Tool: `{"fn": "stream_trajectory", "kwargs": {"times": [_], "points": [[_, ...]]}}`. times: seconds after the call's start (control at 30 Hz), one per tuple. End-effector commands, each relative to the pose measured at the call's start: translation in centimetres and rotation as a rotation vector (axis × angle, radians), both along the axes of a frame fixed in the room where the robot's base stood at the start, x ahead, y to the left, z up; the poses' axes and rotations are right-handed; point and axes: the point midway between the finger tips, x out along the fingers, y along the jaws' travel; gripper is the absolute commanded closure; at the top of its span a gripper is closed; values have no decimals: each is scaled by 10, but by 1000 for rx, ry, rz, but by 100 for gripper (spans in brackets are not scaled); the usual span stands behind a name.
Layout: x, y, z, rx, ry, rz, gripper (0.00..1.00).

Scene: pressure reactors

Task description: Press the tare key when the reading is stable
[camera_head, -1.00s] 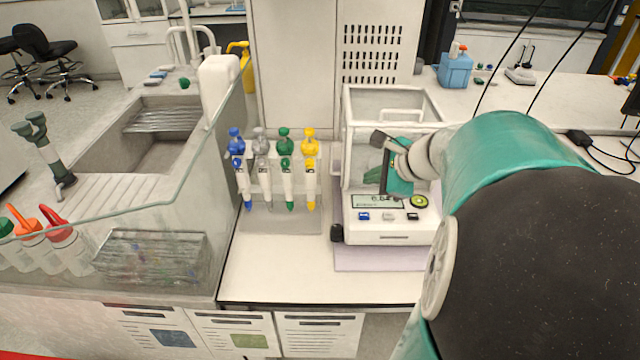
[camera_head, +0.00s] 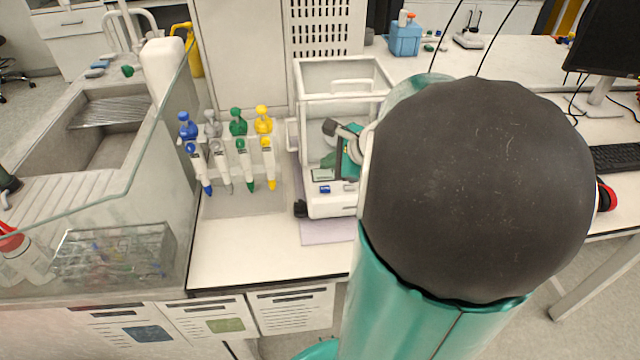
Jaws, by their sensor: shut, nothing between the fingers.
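The balance (camera_head: 325,208) stands on the bench with its glass draft shield (camera_head: 310,105) behind the front panel. Its display (camera_head: 322,175) is partly covered and too small here to read. A blue key (camera_head: 325,189) shows on the front panel, with a grey key (camera_head: 349,187) to its right. The rest of the panel's right side is hidden behind my arm. My gripper (camera_head: 346,172) is shut and empty, pointing down over the panel near the display and keys. I cannot tell whether it touches a key.
A rack with several coloured pipettes (camera_head: 240,160) stands left of the balance. Further left are a sink (camera_head: 110,135) and a glass screen. A blue container (camera_head: 404,38) stands on the back bench. A monitor (camera_head: 607,40) and keyboard (camera_head: 612,157) are at the right. Bare bench lies in front of the pipettes.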

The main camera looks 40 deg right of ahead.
Motion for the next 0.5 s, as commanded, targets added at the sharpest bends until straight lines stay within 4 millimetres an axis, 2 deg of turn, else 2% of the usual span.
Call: {"fn": "stream_trajectory", "kwargs": {"times": [0.2, 0.5], "points": [[0, 1, -30, 4, 2, 0, 100], [0, 0, -47, 0, 1, 1, 100]]}}
